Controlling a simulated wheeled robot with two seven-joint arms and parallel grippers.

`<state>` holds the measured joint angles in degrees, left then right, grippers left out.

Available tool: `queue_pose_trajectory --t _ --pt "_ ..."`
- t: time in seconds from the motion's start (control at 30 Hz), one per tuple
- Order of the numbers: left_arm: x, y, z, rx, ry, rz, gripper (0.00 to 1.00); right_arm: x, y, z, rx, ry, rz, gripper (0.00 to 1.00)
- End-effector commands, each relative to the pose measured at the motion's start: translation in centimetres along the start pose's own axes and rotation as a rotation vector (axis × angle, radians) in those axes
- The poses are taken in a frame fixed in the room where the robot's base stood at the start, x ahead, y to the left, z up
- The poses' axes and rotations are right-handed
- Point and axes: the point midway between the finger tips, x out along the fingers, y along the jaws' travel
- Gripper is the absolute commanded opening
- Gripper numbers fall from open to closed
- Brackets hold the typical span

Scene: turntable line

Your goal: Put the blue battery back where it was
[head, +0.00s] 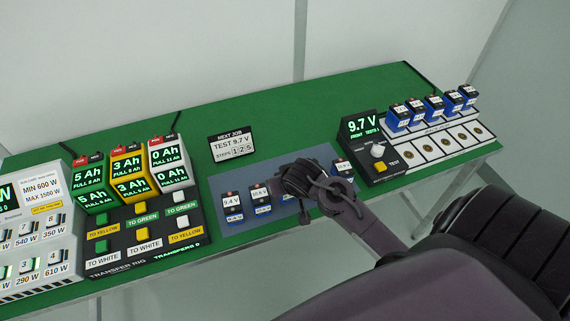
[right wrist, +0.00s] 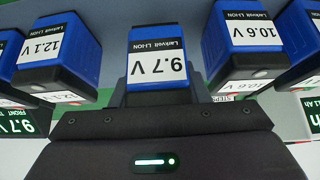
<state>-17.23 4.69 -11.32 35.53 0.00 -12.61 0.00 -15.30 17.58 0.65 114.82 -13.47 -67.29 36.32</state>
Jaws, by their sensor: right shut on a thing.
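My right gripper (head: 303,205) reaches over the blue-grey mat (head: 222,182) in the head view and hides part of the battery row. In the right wrist view it is shut on the blue battery labelled 9.7 V (right wrist: 157,67). That battery is in line with its neighbours, a 12.1 V battery (right wrist: 60,60) on the left and a 10.6 V battery (right wrist: 245,50) on the right. I cannot tell whether its base touches the mat. My left gripper is not in view.
More blue batteries stand on the mat, including 9.4 V (head: 232,205). The tester (head: 362,130) reads 9.7 V. Several batteries stand in a white rack (head: 440,143) at the right. The transfer rig (head: 145,240) is left of the mat. A job card (head: 232,144) stands behind it.

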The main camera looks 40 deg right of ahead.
Motion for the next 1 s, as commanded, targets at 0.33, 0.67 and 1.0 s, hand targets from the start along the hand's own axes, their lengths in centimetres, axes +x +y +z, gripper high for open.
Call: queue_pose_trajectory --t 0.33,0.67,1.0 --pt "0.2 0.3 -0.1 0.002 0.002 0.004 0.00 1.6 0.0 1.0 -0.001 0.004 0.000 0.04" --pt "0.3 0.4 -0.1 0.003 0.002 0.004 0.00 1.9 0.0 1.2 -0.001 0.001 0.000 0.51" --pt "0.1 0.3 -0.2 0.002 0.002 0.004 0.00 1.2 -0.1 1.0 -0.001 0.001 -0.001 0.51"
